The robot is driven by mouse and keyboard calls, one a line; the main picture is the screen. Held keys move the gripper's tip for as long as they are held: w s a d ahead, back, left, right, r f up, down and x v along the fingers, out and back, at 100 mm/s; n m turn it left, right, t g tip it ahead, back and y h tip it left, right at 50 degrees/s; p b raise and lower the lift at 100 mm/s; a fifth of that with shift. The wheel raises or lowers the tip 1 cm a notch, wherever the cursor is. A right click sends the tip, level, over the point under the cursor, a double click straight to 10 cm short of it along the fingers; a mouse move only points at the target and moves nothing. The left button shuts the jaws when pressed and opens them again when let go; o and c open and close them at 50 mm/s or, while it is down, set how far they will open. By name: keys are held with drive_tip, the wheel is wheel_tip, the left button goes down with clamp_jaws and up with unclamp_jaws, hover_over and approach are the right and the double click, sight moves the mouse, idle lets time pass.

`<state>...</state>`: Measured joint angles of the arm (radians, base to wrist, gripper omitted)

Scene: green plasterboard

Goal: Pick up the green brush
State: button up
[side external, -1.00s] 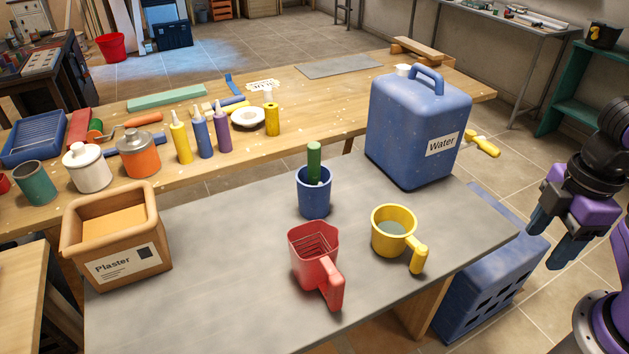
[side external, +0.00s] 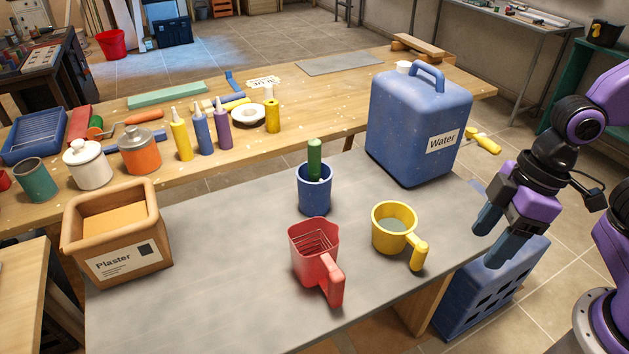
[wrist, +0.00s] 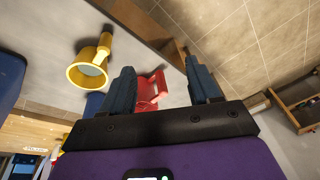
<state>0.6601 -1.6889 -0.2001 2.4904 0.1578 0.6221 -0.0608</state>
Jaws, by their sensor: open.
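The green brush (side external: 314,160) stands upright in a blue cup (side external: 314,193) on the grey table, with only its green handle showing above the rim. Its lower end is hidden in the cup. My gripper (side external: 487,242) is open and empty at the right edge of the table, right of the yellow cup and well apart from the brush. In the wrist view my gripper's two dark blue fingers (wrist: 163,88) are spread apart, with nothing held between them. I cannot make out the green brush in the wrist view.
A red jug (side external: 313,252) and a yellow cup (side external: 393,228) stand in front of the blue cup. A large blue water canister (side external: 415,125) stands behind right. A plaster box (side external: 118,235) is at left. The table left of the blue cup is clear.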

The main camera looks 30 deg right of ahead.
drive_tip(key=w+a+m+t+y, duration=0.3)
drive_tip(key=w+a, duration=0.6)
drive_tip(key=m+t+h, duration=0.6)
drive_tip(key=m+t, duration=0.2)
drive_tip(key=t, duration=0.1)
approach(319, 151)
drive_tip(key=x, duration=0.7)
drive_tip(key=shift+w+f, duration=0.1)
drive_tip(key=shift+w, duration=0.1)
drive_tip(key=shift+r+x, duration=0.15)
drive_tip(key=shift+x, duration=1.3)
drive_tip(key=shift+r+x, duration=0.15)
drive_tip(key=shift+x, duration=1.3)
drive_tip(key=shift+w+a, duration=0.1)
drive_tip(key=shift+a, duration=0.05)
clamp_jaws()
